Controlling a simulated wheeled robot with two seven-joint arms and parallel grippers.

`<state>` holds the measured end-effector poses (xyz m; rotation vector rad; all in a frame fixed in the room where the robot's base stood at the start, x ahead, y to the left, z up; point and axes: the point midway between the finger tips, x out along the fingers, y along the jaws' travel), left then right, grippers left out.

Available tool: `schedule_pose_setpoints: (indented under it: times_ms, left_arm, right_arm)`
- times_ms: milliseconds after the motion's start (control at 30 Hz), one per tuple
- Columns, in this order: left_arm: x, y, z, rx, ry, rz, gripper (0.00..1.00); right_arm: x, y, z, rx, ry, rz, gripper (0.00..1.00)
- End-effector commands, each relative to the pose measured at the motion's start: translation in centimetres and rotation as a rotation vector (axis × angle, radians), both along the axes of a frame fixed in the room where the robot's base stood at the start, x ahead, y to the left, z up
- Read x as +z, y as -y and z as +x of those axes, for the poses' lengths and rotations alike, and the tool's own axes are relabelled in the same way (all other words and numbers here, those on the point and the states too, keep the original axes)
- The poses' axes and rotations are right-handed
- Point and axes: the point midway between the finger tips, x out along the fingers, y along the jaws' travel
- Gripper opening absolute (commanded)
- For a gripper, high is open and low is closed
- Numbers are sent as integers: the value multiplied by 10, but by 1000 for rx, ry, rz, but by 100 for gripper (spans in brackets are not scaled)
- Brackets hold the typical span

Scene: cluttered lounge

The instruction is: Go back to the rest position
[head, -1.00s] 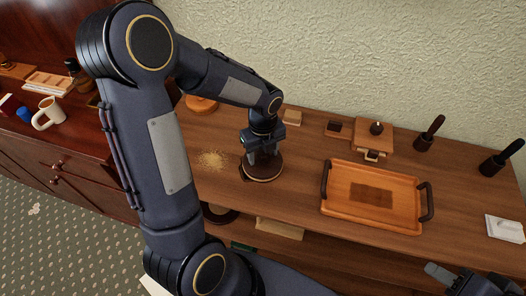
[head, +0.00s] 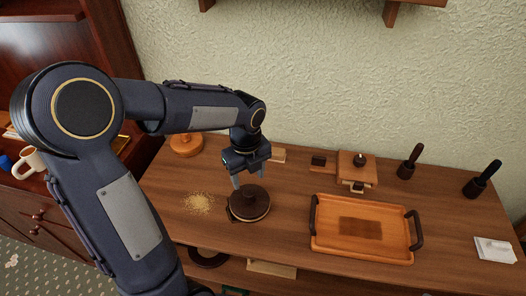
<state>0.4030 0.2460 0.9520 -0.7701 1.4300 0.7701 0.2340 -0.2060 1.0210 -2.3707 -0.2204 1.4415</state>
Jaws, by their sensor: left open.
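My left gripper (head: 250,180) is open and empty, pointing down above a round dark-topped wooden object (head: 249,204) on the wooden counter. Its fingertips are close to the top of that object; whether they touch it I cannot tell. My left arm comes in from the left and covers the left part of the head view. My right gripper is not in the head view.
A wooden tray (head: 318,246) with dark handles lies on the counter (head: 283,210), right of the round object. A pile of tan grains (head: 199,203) lies to its left. Dark-handled tools (head: 480,180), a white item (head: 495,250) and small blocks stand farther right and behind.

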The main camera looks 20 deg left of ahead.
Motion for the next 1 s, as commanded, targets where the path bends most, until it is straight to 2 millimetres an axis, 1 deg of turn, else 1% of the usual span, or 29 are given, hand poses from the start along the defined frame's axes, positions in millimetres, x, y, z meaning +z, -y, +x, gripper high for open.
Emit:
schedule_pose_setpoints:
  times_ms: [200,267,333,367,467,500,633,700,800,900,1000]
  left_arm:
    - [2,0,-2,26,6,-4,56]
    - [8,-1,-7,88,18,-15,56]
    - [17,-1,-18,220,40,-41,56]
    - [22,-1,-24,295,51,-57,56]
    - [40,0,-50,608,89,-133,56]
    - [47,2,-61,748,98,-171,56]
    - [62,9,-97,1193,101,-313,56]
    - [66,14,-115,1424,84,-397,56]
    - [70,23,-137,1722,38,-518,56]
    - [70,30,-153,1956,-23,-621,56]
    - [69,36,-163,2112,-77,-693,56]
  right_arm:
    - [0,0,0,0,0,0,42]
    - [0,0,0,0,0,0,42]
    - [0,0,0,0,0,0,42]
    - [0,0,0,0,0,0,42]
    - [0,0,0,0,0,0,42]
    - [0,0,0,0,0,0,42]
    - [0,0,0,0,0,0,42]
    - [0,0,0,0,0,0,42]
    - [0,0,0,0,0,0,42]
    - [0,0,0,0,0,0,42]
    - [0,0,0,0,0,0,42]
